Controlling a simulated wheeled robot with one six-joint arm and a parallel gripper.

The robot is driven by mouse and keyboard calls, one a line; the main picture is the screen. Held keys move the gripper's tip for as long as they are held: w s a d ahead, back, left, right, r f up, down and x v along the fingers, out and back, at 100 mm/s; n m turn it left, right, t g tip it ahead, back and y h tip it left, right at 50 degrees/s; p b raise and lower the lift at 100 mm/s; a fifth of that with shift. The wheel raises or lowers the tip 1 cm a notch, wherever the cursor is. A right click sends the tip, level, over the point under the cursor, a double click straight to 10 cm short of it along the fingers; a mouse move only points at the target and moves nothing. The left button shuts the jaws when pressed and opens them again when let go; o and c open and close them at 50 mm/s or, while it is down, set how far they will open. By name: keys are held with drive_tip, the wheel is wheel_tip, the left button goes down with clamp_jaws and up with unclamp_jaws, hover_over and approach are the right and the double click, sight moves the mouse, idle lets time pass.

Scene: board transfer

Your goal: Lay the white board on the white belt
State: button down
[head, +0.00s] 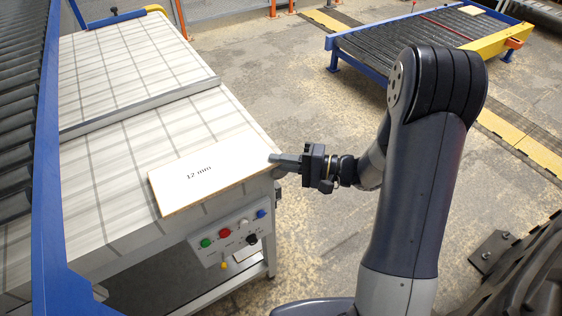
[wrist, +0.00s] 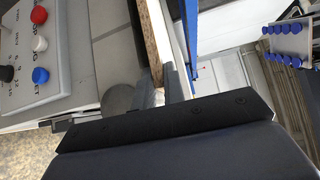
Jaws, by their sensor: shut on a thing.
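The white board (head: 208,174), marked "12 mm", is at the near right corner of the white belt (head: 120,80), which has grey grid lines. In the head view the board looks roughly flat over the belt; whether its whole underside touches cannot be told. My gripper (head: 279,160) is shut on the board's right corner, reaching in from the right. In the wrist view the board shows edge-on with a brown edge (wrist: 156,35), between the fingers of my gripper (wrist: 160,96). The fingertips are partly hidden there.
A grey bar (head: 140,107) crosses the belt behind the board. A control panel (head: 235,234) with coloured buttons is below the belt's edge. A blue-framed roller conveyor (head: 50,150) stands along the left. Another roller conveyor (head: 400,45) is at the back right, with open floor between.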

drive_tip(key=shift+f, duration=0.3)
idle(0.5)
drive_tip(key=c, duration=1.4)
unclamp_jaws()
drive_tip(key=shift+c, duration=0.2)
drive_tip(key=shift+o, duration=0.2)
drive_tip(key=shift+s+f, duration=0.1)
drive_tip(key=shift+f, duration=0.1)
drive_tip(key=c, duration=0.3)
drive_tip(key=o, duration=0.3)
drive_tip(key=shift+o, duration=0.2)
drive_tip(key=shift+s, duration=0.1)
